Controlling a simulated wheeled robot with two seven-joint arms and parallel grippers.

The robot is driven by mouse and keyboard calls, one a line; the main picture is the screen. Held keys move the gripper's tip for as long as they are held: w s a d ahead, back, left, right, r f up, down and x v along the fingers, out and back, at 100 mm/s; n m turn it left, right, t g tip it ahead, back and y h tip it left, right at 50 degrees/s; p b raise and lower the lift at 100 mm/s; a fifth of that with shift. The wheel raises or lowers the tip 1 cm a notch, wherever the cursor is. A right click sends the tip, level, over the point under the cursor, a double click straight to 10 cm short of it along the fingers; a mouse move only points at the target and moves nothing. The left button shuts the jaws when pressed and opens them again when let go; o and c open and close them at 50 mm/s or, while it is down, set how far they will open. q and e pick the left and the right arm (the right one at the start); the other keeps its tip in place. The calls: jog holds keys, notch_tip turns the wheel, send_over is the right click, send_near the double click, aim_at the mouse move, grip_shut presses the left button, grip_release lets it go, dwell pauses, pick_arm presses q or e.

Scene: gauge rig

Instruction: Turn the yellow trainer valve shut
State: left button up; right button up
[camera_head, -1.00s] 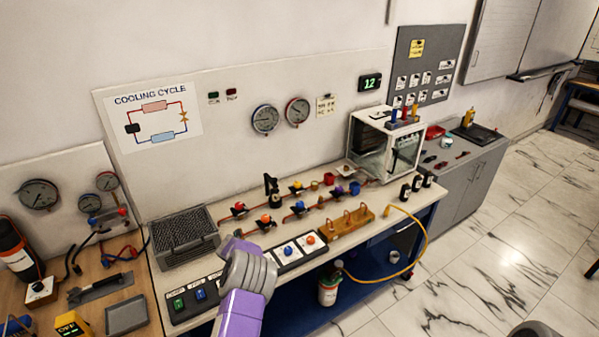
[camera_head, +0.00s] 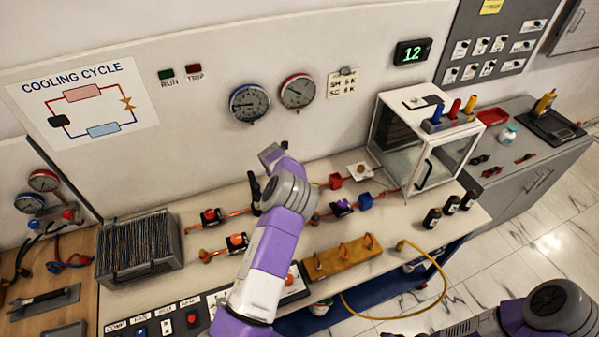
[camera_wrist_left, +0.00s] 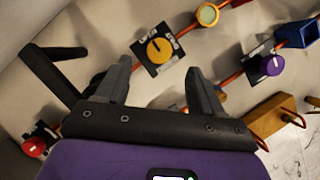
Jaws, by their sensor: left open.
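The yellow trainer valve (camera_wrist_left: 158,50) shows in the left wrist view as a round yellow knob on a dark square plate, set in a copper pipe line. A dark line marks the knob. My left gripper (camera_wrist_left: 157,76) is open, its two fingers apart on either side of the knob's line, with nothing between them. I cannot tell how far it is above the valve. In the head view my left gripper (camera_head: 273,156) is over the bench and my arm hides the yellow valve. My right arm shows at the lower right, but its gripper is out of view.
A black lever (camera_wrist_left: 68,52) stands left of the valve. Red (camera_head: 210,216) and orange (camera_head: 237,240) valves lie left of my arm. A glass cabinet (camera_head: 420,140) stands on the bench's right.

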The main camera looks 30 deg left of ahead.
pick_arm(q)
jog(key=shift+x, duration=3.6)
jog(key=shift+s, duration=0.2)
jog(key=c, duration=1.1)
